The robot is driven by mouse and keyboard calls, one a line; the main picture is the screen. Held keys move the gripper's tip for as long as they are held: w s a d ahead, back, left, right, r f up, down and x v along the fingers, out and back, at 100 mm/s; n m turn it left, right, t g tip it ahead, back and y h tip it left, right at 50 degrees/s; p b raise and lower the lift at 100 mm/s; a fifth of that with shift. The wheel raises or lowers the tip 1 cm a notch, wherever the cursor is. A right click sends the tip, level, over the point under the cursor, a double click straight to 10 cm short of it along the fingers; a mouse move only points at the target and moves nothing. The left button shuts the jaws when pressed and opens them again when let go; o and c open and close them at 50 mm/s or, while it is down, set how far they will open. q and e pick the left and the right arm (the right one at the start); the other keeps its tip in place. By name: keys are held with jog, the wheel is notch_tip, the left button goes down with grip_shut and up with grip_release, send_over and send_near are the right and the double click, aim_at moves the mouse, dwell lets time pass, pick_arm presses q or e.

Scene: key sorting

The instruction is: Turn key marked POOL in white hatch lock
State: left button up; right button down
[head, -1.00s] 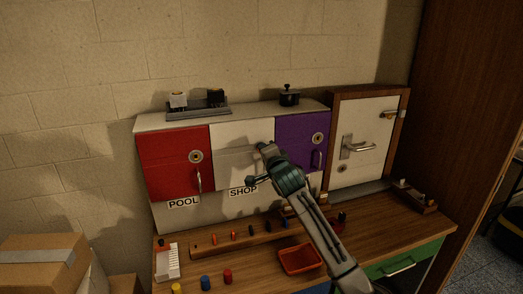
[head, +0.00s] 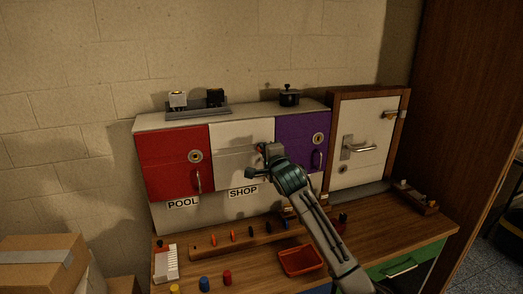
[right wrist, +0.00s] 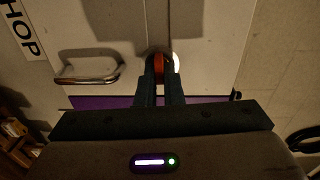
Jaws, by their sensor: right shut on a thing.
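The white hatch (head: 232,166) is closed, between the red hatch (head: 165,155) and the purple hatch (head: 291,138). My right gripper (head: 263,149) is at its upper right, in front of where its lock sits. In the right wrist view the fingers (right wrist: 160,80) are shut on an orange-red key head (right wrist: 159,66). A bright lock ring (right wrist: 177,62) shows just beside it. The key's shaft and any marking on it are hidden, so I cannot read POOL on it or tell how deep it sits. My left gripper is not in view.
POOL (head: 183,203) and SHOP (head: 243,191) labels sit under the red and white hatches. The hatch handle (right wrist: 86,76) is close by the gripper.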

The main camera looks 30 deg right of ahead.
jog(key=c, duration=1.5)
grip_release()
jog(key=shift+w+f, duration=0.1)
jog(key=shift+w, duration=0.05)
